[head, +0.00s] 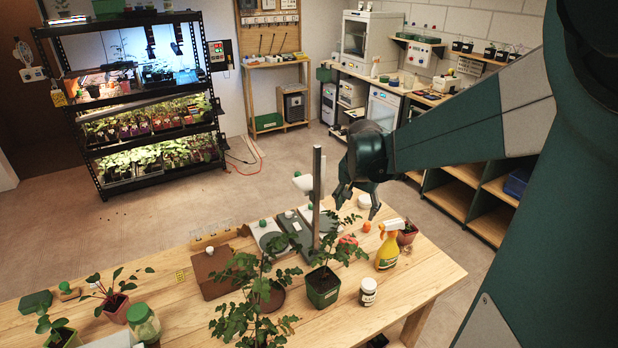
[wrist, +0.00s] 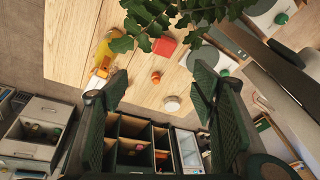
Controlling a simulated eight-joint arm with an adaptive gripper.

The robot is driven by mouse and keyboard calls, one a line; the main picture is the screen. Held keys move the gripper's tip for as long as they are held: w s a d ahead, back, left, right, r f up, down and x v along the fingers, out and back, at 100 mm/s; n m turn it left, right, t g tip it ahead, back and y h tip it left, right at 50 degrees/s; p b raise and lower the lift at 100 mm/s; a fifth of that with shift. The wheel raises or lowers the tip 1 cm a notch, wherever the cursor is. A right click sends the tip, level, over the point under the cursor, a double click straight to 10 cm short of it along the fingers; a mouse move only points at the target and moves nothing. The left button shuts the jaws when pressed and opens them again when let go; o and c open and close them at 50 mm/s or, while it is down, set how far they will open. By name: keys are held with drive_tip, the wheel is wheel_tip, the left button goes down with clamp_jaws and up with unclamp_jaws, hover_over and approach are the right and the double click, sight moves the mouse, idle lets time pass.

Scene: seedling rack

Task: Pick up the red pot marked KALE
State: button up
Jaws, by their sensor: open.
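No KALE marking is readable in either view. A reddish pot (head: 407,235) with a small plant stands behind the yellow spray bottle (head: 388,246) at the right of the table. Another reddish pot (head: 116,308), holding a leafy seedling, stands at the left. A red item (head: 347,240) lies partly behind leaves; a red square shape (wrist: 164,46) shows in the wrist view, its identity unclear. My gripper (head: 359,201) is open and empty above the table's far edge. In the wrist view its fingers (wrist: 160,75) are spread wide, touching nothing.
A green pot (head: 323,289) with a leafy plant stands mid-table beside an upright grey post (head: 317,200). A white-capped jar (head: 368,291) stands near it. A small orange item (head: 366,227) is below my gripper. Tall foliage fills the table's front. The right front corner is clear.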

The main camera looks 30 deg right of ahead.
drive_tip(key=d+f+m+g+p, duration=0.2)
drive_tip(key=d+f+m, duration=0.3)
drive_tip(key=d, duration=0.8)
drive_tip(key=m+p, duration=0.2)
approach(407, 229)
drive_tip(key=shift+w+a+f+g, duration=0.25)
drive_tip(key=shift+w+f+g, duration=0.15)
drive_tip(key=shift+w+f, duration=0.1)
drive_tip(key=shift+s+d+f+m, duration=0.2)
drive_tip(key=shift+d+f+m, duration=0.2)
drive_tip(key=shift+d+f, duration=0.1)
drive_tip(key=shift+d+f, duration=0.2)
drive_tip(key=shift+f, duration=1)
drive_tip(key=shift+f, duration=0.15)
drive_tip(key=shift+d+f, duration=0.25)
drive_tip(key=shift+f, duration=1)
drive_tip(key=shift+d+f, duration=0.25)
drive_tip(key=shift+f, duration=0.95)
drive_tip(key=c, duration=1)
